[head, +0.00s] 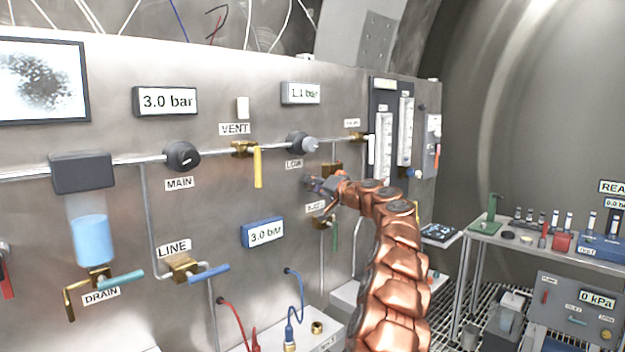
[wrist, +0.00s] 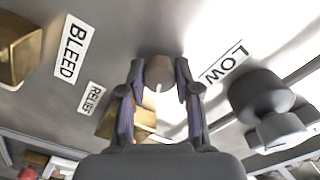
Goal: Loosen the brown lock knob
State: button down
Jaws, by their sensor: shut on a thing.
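The brown lock knob (wrist: 159,72) is a small round brownish knob on the panel in the wrist view. It has a light mark on its face. My gripper (wrist: 160,80) has one finger on each side of it and is shut on it. In the head view my gripper (head: 312,182) reaches the panel just below the LOW label; the knob is mostly hidden there by the fingers. The dark LOW regulator knob (wrist: 265,105) with its grey stem is right of my gripper in the wrist view, apart from it.
A brass RELIEF fitting (wrist: 142,118) lies just behind the fingers, and a brass BLEED block (wrist: 18,50) is at the left. The yellow VENT handle (head: 257,167) and MAIN knob (head: 182,156) are further left on the panel. A bench (head: 490,228) stands at the right.

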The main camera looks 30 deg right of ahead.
jog(key=m+p, duration=0.2)
jog(key=m, duration=0.1)
jog(key=shift+r+m, duration=0.1)
jog(key=shift+m, duration=0.3)
jog(key=shift+m+p, duration=0.6)
jog(key=shift+p, duration=0.05)
jog(key=shift+f+m, duration=0.2)
jog(key=shift+m, duration=0.1)
jog(key=c, duration=0.8)
grip_release()
jog(key=v, duration=1.2)
